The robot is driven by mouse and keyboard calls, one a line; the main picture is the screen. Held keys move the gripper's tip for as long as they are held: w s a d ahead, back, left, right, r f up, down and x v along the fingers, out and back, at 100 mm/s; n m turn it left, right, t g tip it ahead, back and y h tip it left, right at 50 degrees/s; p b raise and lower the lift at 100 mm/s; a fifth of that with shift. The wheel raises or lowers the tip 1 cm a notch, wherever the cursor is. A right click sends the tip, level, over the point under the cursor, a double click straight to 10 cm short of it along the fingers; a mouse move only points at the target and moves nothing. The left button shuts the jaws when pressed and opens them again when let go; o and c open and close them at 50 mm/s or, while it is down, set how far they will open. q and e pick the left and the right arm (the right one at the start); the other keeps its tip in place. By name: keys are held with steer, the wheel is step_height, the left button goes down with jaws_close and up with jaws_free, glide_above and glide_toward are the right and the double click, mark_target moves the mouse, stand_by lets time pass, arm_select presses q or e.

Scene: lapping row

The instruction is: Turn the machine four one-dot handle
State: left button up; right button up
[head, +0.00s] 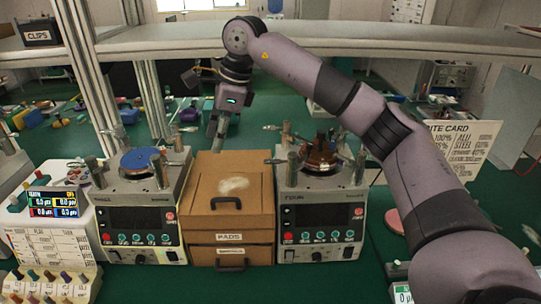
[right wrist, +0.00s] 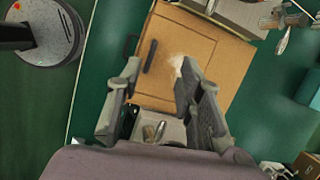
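Machine four (head: 320,215) is the grey lapping unit right of centre in the head view, with a FOUR label and a dark front panel. Several handles stand around its brown top (head: 320,153), one at its left front (head: 292,170). Dots on the handles are too small to tell apart. My right gripper (head: 217,135) points down behind and above the cardboard box, left of machine four and apart from it. In the right wrist view, its fingers (right wrist: 157,85) are spread with nothing between them. My left gripper is out of view.
The cardboard box (head: 231,207) stands between machine four and a similar blue-topped machine (head: 140,215). A shelf (head: 400,36) crosses behind. A gauge display (head: 53,203) and peg rack (head: 50,286) are at left; a white rate card (head: 462,143) is at right.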

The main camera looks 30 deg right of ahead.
steer(key=s+d+r+m+h, duration=0.1)
steer(key=s+d+r+h, duration=0.15)
steer(key=d, duration=0.35)
steer(key=s+d+r+m+h, duration=0.1)
steer(key=d+r, duration=0.3)
steer(key=d, duration=0.2)
steer(key=p, duration=0.3)
glide_toward(271, 160)
steer(key=shift+g+h, duration=0.25)
steer(key=shift+g, duration=0.15)
steer(key=f, duration=0.2)
steer(key=w+f, duration=0.1)
steer(key=f, duration=0.2)
steer(key=w+f, duration=0.1)
steer(key=f, duration=0.2)
steer(key=shift+d, duration=0.2)
steer(key=shift+c, duration=0.3)
jaws_close()
